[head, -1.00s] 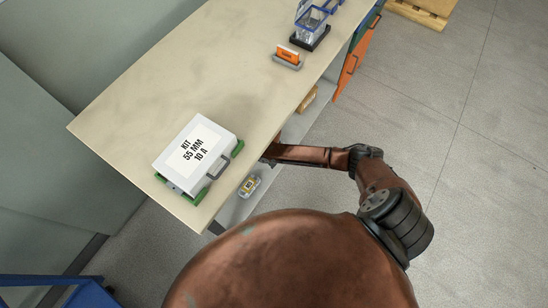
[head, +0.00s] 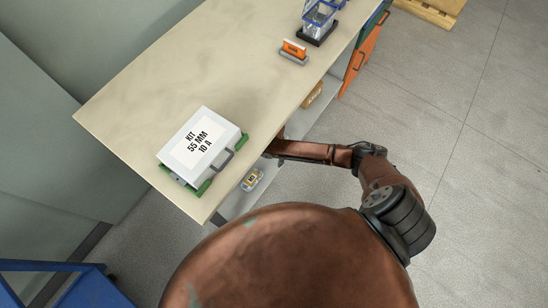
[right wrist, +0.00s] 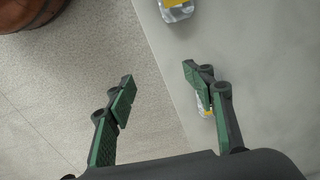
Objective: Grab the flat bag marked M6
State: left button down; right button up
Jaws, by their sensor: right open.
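A small clear bag with a yellow label (head: 252,180) lies on the grey lower shelf below the bench's near end. The right wrist view shows a clear bag with a yellow label (right wrist: 177,9), cut by the top edge. A second yellow-and-white item (right wrist: 203,104) lies partly hidden behind my right-hand finger. No M6 mark is readable on either. My right gripper (right wrist: 157,76) is open and empty, with its fingers over the shelf edge, short of the upper bag. In the head view the bench top hides its fingers. My left gripper is not in view.
The bench top (head: 140,105) overhangs the shelf (head: 236,205). A white kit case (head: 201,146) stands on it in a green holder. An orange item in a grey stand (head: 294,50) is farther back. A cardboard box (head: 313,95) sits below. The floor at right is clear.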

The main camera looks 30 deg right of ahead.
jog(key=o, duration=0.8)
jog(key=shift+r, duration=0.1)
